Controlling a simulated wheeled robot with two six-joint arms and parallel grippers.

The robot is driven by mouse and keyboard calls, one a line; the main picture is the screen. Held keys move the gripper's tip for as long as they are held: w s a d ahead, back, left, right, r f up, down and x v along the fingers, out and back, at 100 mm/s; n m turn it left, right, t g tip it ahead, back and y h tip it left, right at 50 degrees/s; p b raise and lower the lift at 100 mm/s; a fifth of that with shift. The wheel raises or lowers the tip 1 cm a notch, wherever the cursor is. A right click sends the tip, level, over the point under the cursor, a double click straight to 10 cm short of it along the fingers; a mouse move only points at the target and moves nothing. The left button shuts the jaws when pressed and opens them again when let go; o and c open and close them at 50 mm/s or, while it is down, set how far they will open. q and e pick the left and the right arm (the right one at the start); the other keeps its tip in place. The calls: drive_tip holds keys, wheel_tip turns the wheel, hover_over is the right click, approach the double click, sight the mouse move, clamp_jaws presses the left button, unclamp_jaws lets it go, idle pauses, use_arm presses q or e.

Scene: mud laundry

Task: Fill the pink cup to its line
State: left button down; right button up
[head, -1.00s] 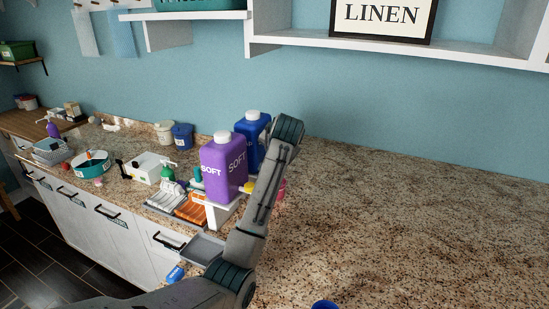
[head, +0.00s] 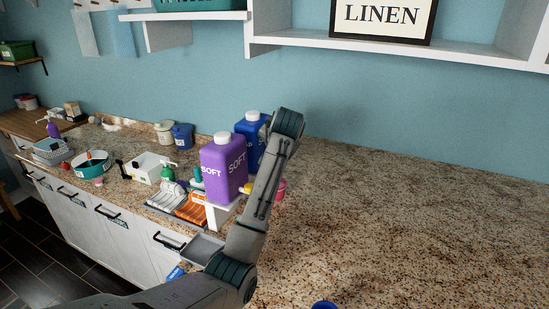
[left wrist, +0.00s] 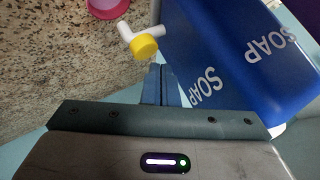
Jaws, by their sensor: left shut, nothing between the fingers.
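The pink cup (head: 281,189) stands on the counter, partly hidden behind my left arm in the head view. Its pink rim (left wrist: 108,7) shows at the top edge of the left wrist view; its line and contents cannot be made out. A blue SOAP jug (left wrist: 232,55) with a white spout and yellow tap (left wrist: 144,46) fills the right of that view. The jug (head: 250,132) stands behind a purple SOFT jug (head: 222,168) in the head view. My left gripper (left wrist: 161,70) is shut and empty, its tips just below the yellow tap in the picture.
The purple jug stands on a white stand (head: 218,214). An orange-and-white rack, a white box (head: 148,168), a teal bowl (head: 92,163) and small tubs stand to the left. A blue object (head: 323,305) shows at the bottom edge. The granite counter (head: 420,220) at right is clear.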

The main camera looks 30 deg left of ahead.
use_arm(q)
drive_tip(key=shift+r, duration=2.5)
